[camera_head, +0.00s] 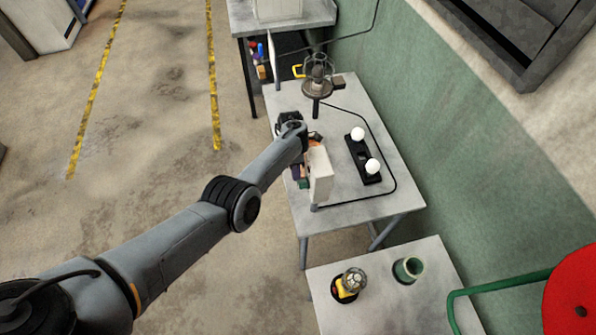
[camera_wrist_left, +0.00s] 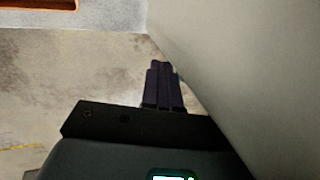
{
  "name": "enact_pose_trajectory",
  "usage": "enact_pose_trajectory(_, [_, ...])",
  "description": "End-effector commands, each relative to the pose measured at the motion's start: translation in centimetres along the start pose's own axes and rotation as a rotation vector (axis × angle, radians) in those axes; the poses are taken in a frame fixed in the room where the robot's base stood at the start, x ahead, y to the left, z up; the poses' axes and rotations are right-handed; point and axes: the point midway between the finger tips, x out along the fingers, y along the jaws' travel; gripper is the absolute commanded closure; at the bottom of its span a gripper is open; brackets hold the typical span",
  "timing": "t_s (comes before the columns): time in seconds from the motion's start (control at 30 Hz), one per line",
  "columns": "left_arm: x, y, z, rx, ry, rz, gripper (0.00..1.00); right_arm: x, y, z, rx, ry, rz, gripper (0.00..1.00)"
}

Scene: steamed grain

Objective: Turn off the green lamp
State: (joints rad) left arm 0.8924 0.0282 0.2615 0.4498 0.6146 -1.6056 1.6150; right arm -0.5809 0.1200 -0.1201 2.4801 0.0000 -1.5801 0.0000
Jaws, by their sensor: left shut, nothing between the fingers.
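No lamp glowing green stands out, so I cannot tell which fixture is the green lamp. A black base (camera_head: 363,157) with two round white bulbs (camera_head: 357,133) lies on the right side of the grey table. A caged lamp-like object (camera_head: 317,76) stands at the table's far end. My left gripper (camera_head: 291,122) is over the table's left edge, left of the black base and apart from it. Its fingertips are hard to make out there. In the left wrist view its dark fingers (camera_wrist_left: 163,88) are together and empty, close beside a large pale surface (camera_wrist_left: 250,70). My right gripper is out of view.
A white upright box (camera_head: 319,173) and small coloured items (camera_head: 299,172) stand near my left gripper. A black cable (camera_head: 388,150) curves around the base. A nearer table (camera_head: 385,305) holds a yellow lantern-like object (camera_head: 347,287) and a green cup (camera_head: 408,269). A green wall (camera_head: 440,130) bounds the right.

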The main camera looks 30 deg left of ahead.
Motion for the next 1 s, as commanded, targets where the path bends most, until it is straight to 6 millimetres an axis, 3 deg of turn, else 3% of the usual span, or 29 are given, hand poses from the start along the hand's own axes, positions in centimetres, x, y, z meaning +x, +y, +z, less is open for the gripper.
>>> enact_pose_trajectory(1.0, [-0.57, 0.23, -0.17, -0.003, -0.001, 0.001, 1.00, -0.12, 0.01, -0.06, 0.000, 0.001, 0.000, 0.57])
